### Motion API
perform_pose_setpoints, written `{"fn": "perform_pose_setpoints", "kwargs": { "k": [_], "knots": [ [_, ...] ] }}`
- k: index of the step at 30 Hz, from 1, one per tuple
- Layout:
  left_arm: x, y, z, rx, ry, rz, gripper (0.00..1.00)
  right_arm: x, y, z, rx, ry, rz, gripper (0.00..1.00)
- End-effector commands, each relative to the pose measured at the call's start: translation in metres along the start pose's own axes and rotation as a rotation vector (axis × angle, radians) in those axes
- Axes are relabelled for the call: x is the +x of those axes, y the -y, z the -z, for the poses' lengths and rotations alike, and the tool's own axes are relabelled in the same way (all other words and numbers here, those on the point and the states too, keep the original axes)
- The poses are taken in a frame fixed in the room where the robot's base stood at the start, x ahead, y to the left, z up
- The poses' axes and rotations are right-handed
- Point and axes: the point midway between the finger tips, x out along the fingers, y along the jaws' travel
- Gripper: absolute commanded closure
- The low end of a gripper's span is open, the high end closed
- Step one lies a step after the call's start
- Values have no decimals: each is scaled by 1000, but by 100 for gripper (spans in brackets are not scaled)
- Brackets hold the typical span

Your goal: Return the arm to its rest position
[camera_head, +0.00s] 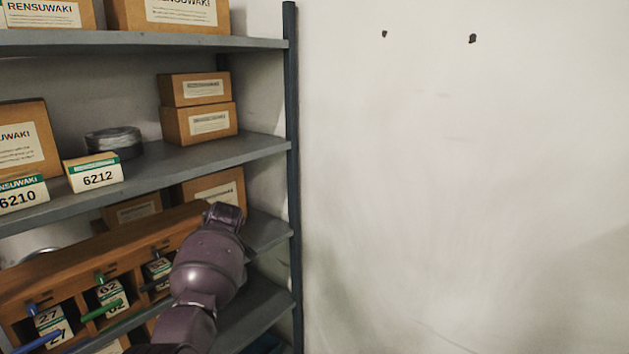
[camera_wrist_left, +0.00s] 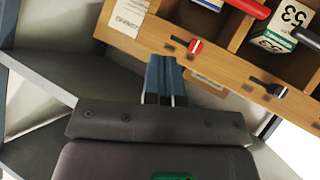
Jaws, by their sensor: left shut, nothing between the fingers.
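My left gripper (camera_wrist_left: 164,60) shows in the left wrist view with its two blue fingers together and nothing between them. It is in front of the lower edge of a wooden rack (camera_wrist_left: 150,37); I cannot tell whether the fingertips touch it. In the head view a purple link of my own arm reaches up from the bottom, overlapping the right end of the wooden rack (camera_head: 125,243). The gripper's fingers cannot be made out there. My right gripper is in neither view.
Grey shelves (camera_head: 235,150) hold cardboard boxes (camera_head: 198,124), a wrapped ring (camera_head: 113,142) and a 6212 box (camera_head: 95,173). The rack has coloured pegs (camera_head: 101,310) sticking out. A dark upright post (camera_head: 292,170) ends the shelving. The space before the pale wall (camera_head: 460,180) is clear.

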Motion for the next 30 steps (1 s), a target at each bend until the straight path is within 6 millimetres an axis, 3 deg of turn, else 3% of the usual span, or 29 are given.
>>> {"fn": "perform_pose_setpoints", "kwargs": {
  "k": [3, 6, 12, 20, 30],
  "knots": [
    [-22, -25, 34, 78, -96, -110, 100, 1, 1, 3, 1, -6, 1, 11],
    [-38, -33, 50, 151, -177, -184, 100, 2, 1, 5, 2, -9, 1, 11],
    [-58, -19, 49, 295, -315, -280, 100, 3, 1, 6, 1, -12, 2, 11],
    [-80, 30, 0, 463, -435, -355, 100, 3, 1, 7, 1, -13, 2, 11],
    [-118, 110, -98, 602, -469, -417, 100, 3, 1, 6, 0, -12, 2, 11]
  ]
}}
